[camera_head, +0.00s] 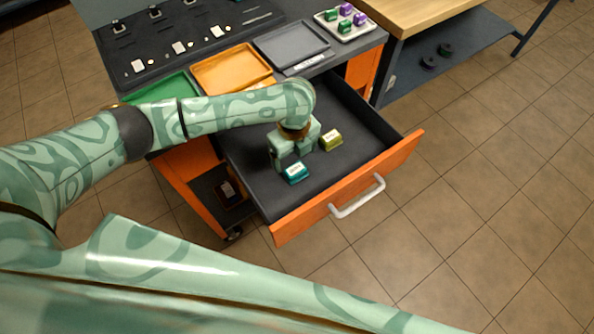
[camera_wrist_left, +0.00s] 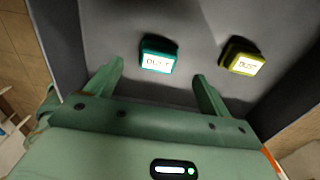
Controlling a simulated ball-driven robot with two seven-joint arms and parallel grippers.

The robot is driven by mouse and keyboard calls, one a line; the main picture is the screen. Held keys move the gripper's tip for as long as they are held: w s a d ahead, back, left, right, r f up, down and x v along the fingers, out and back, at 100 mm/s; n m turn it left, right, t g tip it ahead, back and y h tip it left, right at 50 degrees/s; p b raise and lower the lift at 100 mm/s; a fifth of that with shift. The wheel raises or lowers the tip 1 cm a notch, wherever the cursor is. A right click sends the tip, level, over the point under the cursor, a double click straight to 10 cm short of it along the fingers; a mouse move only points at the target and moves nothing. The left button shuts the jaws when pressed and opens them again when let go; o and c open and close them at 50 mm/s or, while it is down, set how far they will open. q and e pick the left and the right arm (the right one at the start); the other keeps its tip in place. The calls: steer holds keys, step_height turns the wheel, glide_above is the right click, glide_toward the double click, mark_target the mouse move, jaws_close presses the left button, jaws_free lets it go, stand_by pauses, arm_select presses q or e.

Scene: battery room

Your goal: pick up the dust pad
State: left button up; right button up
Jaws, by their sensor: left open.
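A teal pad (camera_head: 295,173) with a white label lies in the open drawer. My left gripper (camera_head: 289,160) is open and empty above the drawer floor, right by the teal pad. In the left wrist view the teal pad appears between and just beyond the fingertips. My right gripper is not in view.
The drawer (camera_head: 357,195) is pulled out of an orange cart, its front wall and white handle toward the lower right. Green, orange (camera_head: 232,69) and grey (camera_head: 291,46) trays sit on the cart top. A white tray (camera_head: 344,29) holds green and purple pieces. A wooden-topped table (camera_head: 415,14) stands at right.

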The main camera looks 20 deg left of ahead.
mark_target(295, 169)
arm_select(q)
steer(key=shift+f, duration=0.7)
steer(key=f+b, duration=0.2)
steer(key=f, duration=0.1)
steer(key=f+b, duration=0.1)
steer(key=f, duration=0.1)
steer(key=shift+s+d+f+b, duration=0.15)
steer(key=shift+s+d+b, duration=0.05)
steer(key=shift+s+b, duration=0.1)
steer(key=shift+r, duration=0.2)
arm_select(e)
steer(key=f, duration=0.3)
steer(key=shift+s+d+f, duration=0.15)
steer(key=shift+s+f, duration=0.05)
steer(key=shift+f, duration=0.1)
arm_select(q)
steer(key=c, duration=1.1)
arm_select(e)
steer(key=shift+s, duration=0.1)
